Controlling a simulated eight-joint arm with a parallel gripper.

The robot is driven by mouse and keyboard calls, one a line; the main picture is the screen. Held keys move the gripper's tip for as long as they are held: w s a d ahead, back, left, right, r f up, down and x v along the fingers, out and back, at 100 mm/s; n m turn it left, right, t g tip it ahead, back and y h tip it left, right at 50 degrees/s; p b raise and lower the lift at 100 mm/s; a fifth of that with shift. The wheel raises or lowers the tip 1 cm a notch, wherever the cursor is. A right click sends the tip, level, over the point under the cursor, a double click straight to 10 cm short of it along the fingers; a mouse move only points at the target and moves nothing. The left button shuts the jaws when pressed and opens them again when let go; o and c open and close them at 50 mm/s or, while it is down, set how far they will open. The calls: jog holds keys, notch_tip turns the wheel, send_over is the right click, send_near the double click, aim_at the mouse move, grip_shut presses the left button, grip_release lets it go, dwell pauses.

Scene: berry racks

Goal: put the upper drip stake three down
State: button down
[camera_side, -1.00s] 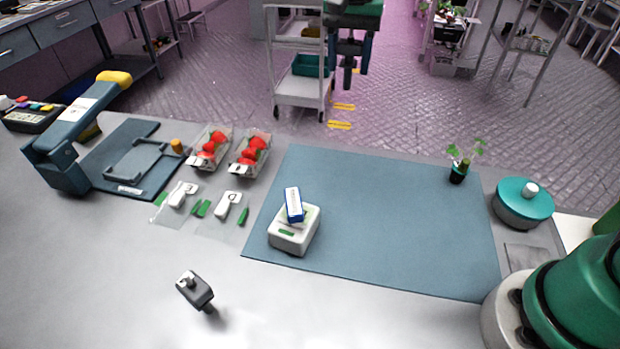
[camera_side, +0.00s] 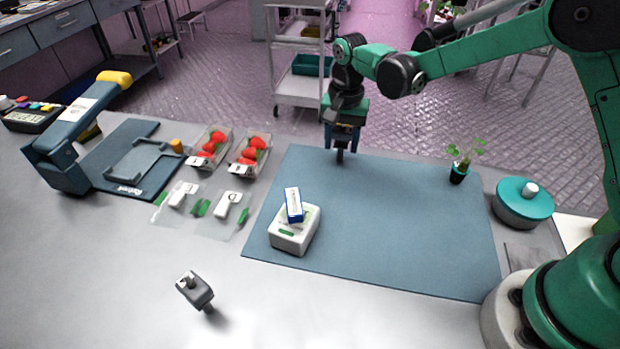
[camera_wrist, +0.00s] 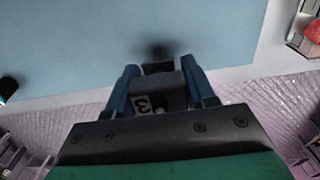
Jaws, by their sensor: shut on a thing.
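My gripper (camera_side: 341,143) hangs over the back edge of the blue mat (camera_side: 400,225), pointing down. In the wrist view my gripper (camera_wrist: 160,80) has its blue fingers closed on a dark grey stake (camera_wrist: 170,85) with a white label that seems to read 3. The tip of the stake (camera_side: 339,156) shows below the fingers in the side view. A dark shadow lies on the mat just beyond it. I cannot tell whether the tip touches the mat. The upper part of the stake is hidden between the fingers.
A white box (camera_side: 293,236) with a small blue-white carton (camera_side: 293,205) on it stands on the mat's left. A potted seedling (camera_side: 459,172) is at the back right, near a teal lidded pot (camera_side: 523,203). Strawberry punnets (camera_side: 250,153) stand left. The mat's middle is clear.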

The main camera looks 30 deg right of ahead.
aim_at(344, 130)
jog(key=shift+c, duration=1.5)
grip_release()
jog(key=shift+f, duration=0.15)
notch_tip(344, 130, up, 12)
jog(key=shift+f, duration=0.1)
jog(key=shift+s+r, duration=0.15)
jog(key=shift+r, duration=0.2)
jog(key=s+d+f+n+t, duration=0.1)
jog(key=s+n+t, duration=0.6)
jog(key=s, duration=0.7)
jog(key=shift+d+f+n, duration=0.35)
jog(key=shift+d+n, duration=0.4)
jog(key=shift+n, duration=0.25)
